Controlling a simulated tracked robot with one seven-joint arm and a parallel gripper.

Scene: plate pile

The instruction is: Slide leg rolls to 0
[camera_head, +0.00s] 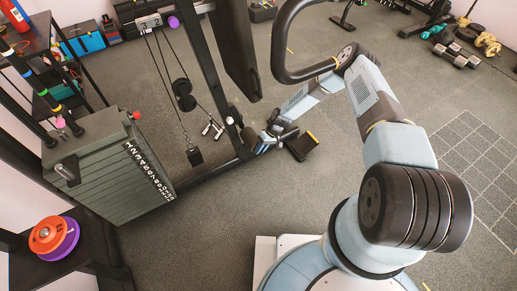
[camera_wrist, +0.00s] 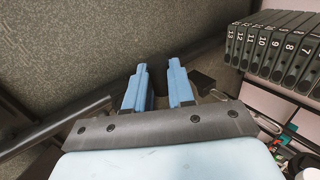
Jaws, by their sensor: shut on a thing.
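My gripper (camera_head: 266,139) is low at the foot of the gym machine's dark upright, beside its base bar. In the wrist view its two blue fingers (camera_wrist: 159,82) stand a small gap apart, shut on a dark part that hardly shows between them. I take this part to be the leg rolls' slide, but its shape is hidden. A dark pad (camera_head: 302,147) with a yellow edge is just right of my gripper; I cannot tell whether it belongs to the leg rolls. No 0 mark is readable near my gripper.
The numbered weight stack (camera_head: 110,170) stands left of the upright (camera_head: 212,65); its plates (camera_wrist: 268,48) also show at right in the wrist view. A black curved handle frame (camera_head: 278,45) hangs close to my arm. Open floor (camera_head: 215,225) lies in front.

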